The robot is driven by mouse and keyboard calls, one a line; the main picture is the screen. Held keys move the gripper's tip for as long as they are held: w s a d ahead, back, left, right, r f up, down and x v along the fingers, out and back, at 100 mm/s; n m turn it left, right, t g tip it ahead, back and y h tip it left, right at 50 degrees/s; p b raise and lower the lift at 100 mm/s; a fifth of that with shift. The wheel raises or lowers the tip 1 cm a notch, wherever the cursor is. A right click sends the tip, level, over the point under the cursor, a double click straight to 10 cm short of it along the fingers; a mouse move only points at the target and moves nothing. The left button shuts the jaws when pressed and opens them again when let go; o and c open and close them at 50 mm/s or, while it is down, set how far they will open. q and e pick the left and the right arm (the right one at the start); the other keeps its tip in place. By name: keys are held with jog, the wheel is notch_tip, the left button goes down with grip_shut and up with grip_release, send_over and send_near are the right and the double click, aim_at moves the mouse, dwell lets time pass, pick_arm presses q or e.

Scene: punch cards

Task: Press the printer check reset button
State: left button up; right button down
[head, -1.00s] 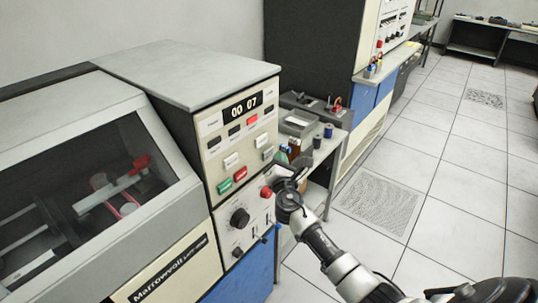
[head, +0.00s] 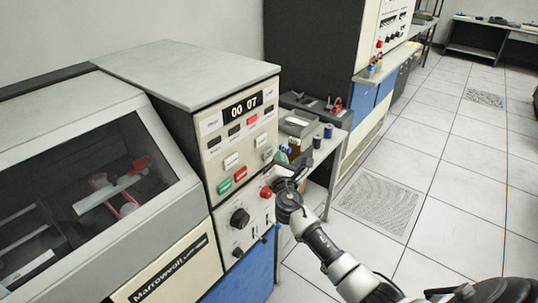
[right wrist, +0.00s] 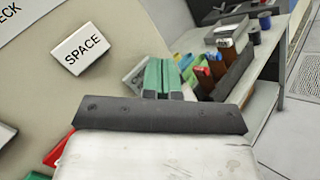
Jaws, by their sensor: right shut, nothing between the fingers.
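The cream control panel (head: 240,150) of the grey machine carries several white, green and red buttons. Their labels are too small to read in the head view, so I cannot tell which is the printer check reset button. My right gripper (head: 290,173) is shut and empty, at the panel's right edge near a red round knob (head: 266,192). A white SPACE button (right wrist: 83,46) is to the left, under a label ending "ECK". My left gripper is not in view.
A black dial (head: 240,218) and small levers are lower on the panel. Tiled floor (head: 430,150) at the right is clear.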

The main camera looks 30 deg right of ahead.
jog(key=shift+w, duration=0.1)
jog(key=shift+w+a, duration=0.15)
jog(key=shift+w, duration=0.2)
jog(key=shift+w+a+b, duration=0.15)
jog(key=shift+w+b, duration=0.2)
jog(key=shift+b, duration=0.05)
dwell(0.8)
jog(key=shift+s, duration=0.1)
jog(key=shift+s+d, duration=0.3)
jog(key=shift+s, duration=0.4)
jog(key=shift+p, duration=0.3)
jog(key=s, duration=0.1)
jog(key=s+d, duration=0.1)
jog(key=s, duration=0.1)
jog(key=s+d+p, duration=0.1)
jog(key=shift+s, duration=0.3)
